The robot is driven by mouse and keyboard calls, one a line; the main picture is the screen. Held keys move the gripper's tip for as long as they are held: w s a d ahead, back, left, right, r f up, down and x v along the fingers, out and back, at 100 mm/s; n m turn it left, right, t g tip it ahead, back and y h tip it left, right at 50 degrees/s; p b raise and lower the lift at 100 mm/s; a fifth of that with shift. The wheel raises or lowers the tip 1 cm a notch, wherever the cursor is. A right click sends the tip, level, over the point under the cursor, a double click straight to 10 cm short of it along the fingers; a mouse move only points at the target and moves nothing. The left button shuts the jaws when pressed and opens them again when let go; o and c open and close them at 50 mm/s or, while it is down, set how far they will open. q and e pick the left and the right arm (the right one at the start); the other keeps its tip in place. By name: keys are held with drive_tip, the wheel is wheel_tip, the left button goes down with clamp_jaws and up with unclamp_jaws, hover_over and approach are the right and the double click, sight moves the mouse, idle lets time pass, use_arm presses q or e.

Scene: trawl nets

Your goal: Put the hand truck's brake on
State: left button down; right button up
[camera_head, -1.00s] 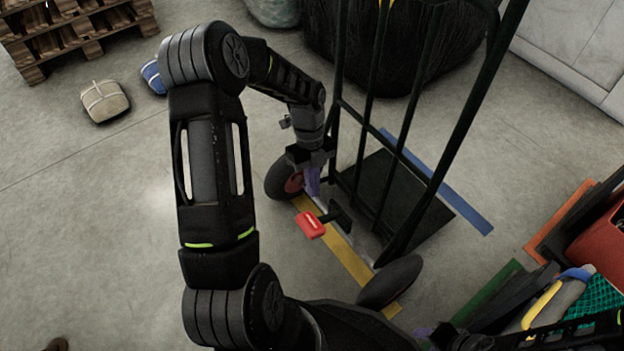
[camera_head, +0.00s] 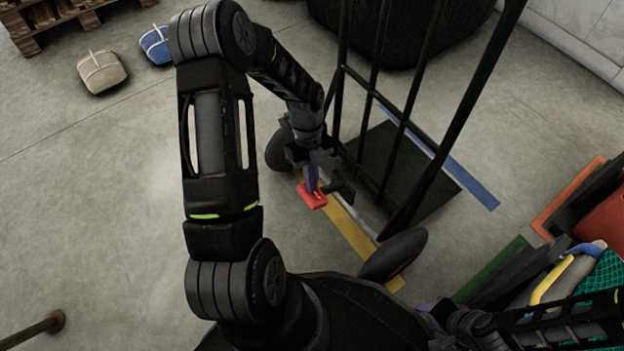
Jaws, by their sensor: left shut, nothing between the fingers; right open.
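The dark hand truck (camera_head: 474,85) stands upright on the floor, with its black toe plate (camera_head: 424,200) flat behind the frame. Its red brake pedal (camera_head: 312,197) sticks out low at the frame's near side, between the left wheel (camera_head: 279,150) and the right wheel (camera_head: 395,255). My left gripper (camera_head: 311,184) is shut and empty, pointing down at the pedal; its purple fingertips are right over or on it, and I cannot tell if they touch. My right gripper (camera_head: 428,318) is open at the bottom, partly hidden by my body.
A yellow strip (camera_head: 352,236) and a blue strip (camera_head: 470,188) mark the floor by the truck. Colored boards (camera_head: 492,268), a red crate (camera_head: 606,230) and green netting (camera_head: 600,290) crowd the right. Bundles (camera_head: 102,71) and a pallet (camera_head: 35,25) are upper left.

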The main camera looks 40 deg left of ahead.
use_arm(q)
drive_tip(key=shift+s+f, duration=0.1)
drive_tip(key=shift+s+a+f, duration=0.25)
drive_tip(key=shift+s+f, duration=0.35)
drive_tip(key=shift+f, duration=0.15)
wheel_tip(320, 180, down, 7)
drive_tip(key=s+t+h, duration=0.1)
drive_tip(key=s+t, duration=0.1)
drive_tip(key=shift+a+f+t, duration=0.2)
drive_tip(key=shift+a+t, duration=0.1)
use_arm(e)
drive_tip(key=shift+r, duration=0.15)
use_arm(q)
drive_tip(key=shift+s+f, duration=0.1)
drive_tip(key=shift+s, duration=0.05)
use_arm(e)
drive_tip(key=shift+s, duration=0.1)
